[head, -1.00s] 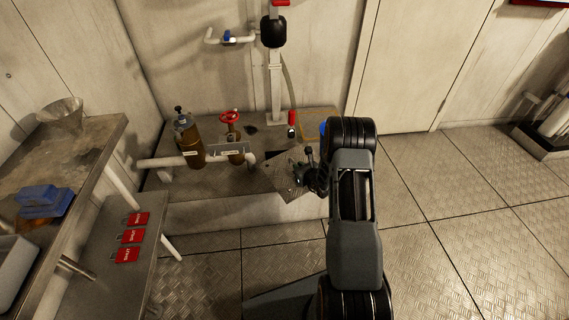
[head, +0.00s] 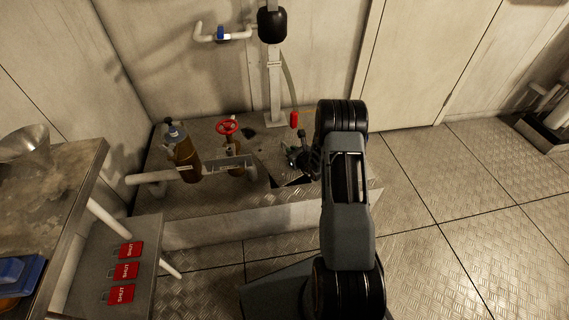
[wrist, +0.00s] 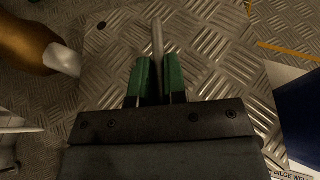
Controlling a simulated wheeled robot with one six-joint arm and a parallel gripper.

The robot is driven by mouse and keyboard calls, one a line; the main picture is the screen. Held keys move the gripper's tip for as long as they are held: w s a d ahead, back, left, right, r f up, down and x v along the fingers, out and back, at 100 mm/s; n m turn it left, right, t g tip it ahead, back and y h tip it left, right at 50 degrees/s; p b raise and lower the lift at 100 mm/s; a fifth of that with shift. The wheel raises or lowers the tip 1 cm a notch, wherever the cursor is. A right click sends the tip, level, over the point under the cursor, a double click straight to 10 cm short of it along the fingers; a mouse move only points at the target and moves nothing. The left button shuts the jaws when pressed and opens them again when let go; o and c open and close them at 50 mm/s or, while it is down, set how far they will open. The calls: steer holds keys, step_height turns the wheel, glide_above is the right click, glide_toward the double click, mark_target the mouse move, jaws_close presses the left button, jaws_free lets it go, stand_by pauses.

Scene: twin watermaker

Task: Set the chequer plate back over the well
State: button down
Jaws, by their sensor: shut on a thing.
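The chequer plate (head: 270,147) is a grey tread-patterned sheet on or just above the raised plinth. My gripper (head: 298,160) is over the plate. In the wrist view its green fingertips (wrist: 155,78) are shut on the plate's upright grey handle (wrist: 157,40). A dark opening, apparently the well (head: 291,182), shows in front of the plate's near edge. My arm hides the plate's right side in the head view, and I cannot tell whether the plate touches the plinth.
Left of the plate stand a bronze cylinder (head: 184,150), a red handwheel valve (head: 227,127) and white piping (head: 152,177). A white post (head: 274,90) rises behind. Red SHUT tags (head: 125,271) lie on the lower left shelf. The floor at right (head: 440,190) is clear.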

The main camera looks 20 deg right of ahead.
steer(key=f+b, duration=0.1)
steer(key=f, duration=0.1)
steer(key=w+f+b, duration=0.1)
steer(key=f, duration=0.1)
steer(key=shift+f, duration=0.4)
steer(key=shift+f+b, duration=0.95)
steer(key=shift+f, duration=1.5)
steer(key=c, duration=1.2)
jaws_free()
steer(key=shift+s, duration=0.15)
steer(key=shift+o, duration=0.2)
